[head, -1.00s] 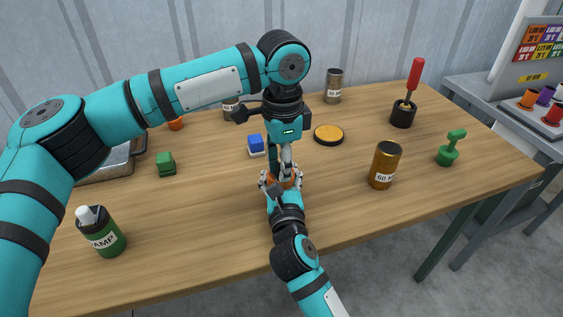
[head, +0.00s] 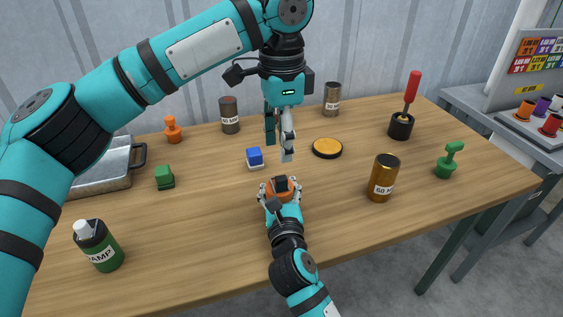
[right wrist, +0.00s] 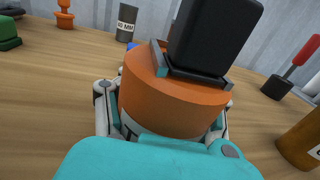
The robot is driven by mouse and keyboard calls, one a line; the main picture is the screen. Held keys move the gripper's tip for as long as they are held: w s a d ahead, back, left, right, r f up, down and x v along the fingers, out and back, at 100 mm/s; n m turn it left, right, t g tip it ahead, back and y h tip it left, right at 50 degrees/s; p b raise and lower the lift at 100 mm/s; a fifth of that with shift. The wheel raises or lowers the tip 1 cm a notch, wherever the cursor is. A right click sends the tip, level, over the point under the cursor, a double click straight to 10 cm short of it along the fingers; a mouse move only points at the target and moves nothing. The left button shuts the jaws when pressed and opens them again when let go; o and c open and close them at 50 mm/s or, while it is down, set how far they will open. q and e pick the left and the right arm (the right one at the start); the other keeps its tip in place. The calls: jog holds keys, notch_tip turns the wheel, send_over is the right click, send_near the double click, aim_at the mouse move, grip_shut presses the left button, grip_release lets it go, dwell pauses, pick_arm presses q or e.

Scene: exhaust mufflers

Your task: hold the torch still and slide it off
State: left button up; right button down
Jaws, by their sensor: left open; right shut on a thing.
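A short orange cylinder with a black block on top (right wrist: 165,98), which I take for the torch, is in my right gripper (head: 280,184). In the right wrist view the fingers close around its sides. The black block (right wrist: 213,38) stands up from a teal-edged slot in its top and leans slightly. My left gripper (head: 279,146) is open and empty, pointing down above and behind the orange thing, apart from it. The lower part of the orange thing is hidden by my right gripper.
A blue and white block (head: 254,158) and a yellow-topped black disc (head: 327,148) lie just beyond. A brown jar (head: 383,178) stands to the right, a green bottle (head: 98,246) front left. A green block (head: 164,177) is left. The table front centre-left is clear.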

pick_arm(q)
jog(key=shift+r, duration=1.35)
pick_arm(e)
jog(key=shift+c, duration=2.3)
grip_release()
jog(key=shift+s, duration=0.15)
